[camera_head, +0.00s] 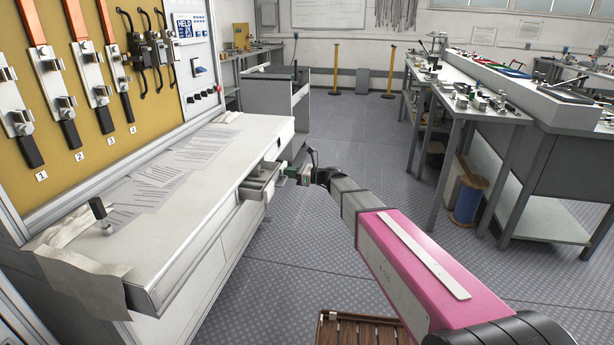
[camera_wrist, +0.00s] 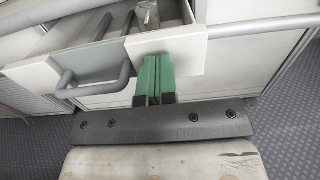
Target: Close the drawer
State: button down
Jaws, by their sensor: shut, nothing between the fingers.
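The drawer (camera_head: 262,180) sticks out from the front of the white workbench in the head view, at its far right part. In the wrist view the open drawer (camera_wrist: 165,41) shows its white panel, and a small item lies inside it. A grey bar handle (camera_wrist: 112,86) is to the left of my fingers. My gripper (camera_head: 289,171) is just right of the drawer in the head view. In the wrist view its green fingers (camera_wrist: 155,62) are together with nothing between them, their tips at the panel's lower edge. I cannot tell whether they touch it.
The workbench (camera_head: 215,150) carries papers (camera_head: 150,180) and a dark-handled tool (camera_head: 101,213). A grey cabinet (camera_head: 270,95) stands behind it. Side tables (camera_head: 480,112) with parts stand at the right. The floor (camera_head: 345,140) between is clear. A slatted wooden item (camera_head: 355,330) is at the bottom.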

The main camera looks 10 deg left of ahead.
aim_at(265, 174)
jog(key=a, duration=0.7)
jog(key=w+a, duration=0.1)
jog(key=a, duration=0.2)
jog(key=shift+a, duration=0.3)
jog(key=shift+s+d, duration=0.1)
jog(key=s+d, duration=0.1)
jog(key=d, duration=1.3)
jog(key=s+d+f+n+h, duration=0.5)
jog(key=s+d+f, duration=0.1)
jog(key=d, duration=0.3)
jog(key=s+d+f+n+h, duration=0.4)
jog(key=s+d+f+n, duration=0.15)
jog(key=d, duration=0.35)
jog(key=s+d+f+n+h, duration=0.1)
jog(key=s+d+n+h, duration=0.1)
jog(key=d, duration=0.5)
jog(key=s+d+f+n+h, duration=0.2)
jog(key=s+d+n+h, duration=0.1)
jog(key=s+d, duration=0.3)
jog(key=s+d+f+n+g+h, duration=0.1)
jog(key=s+d+n+h, duration=0.2)
jog(key=d, duration=0.5)
jog(key=shift+s+d+f+h, duration=0.15)
jog(key=shift+s+f+h, duration=0.05)
jog(key=shift+s+h, duration=0.4)
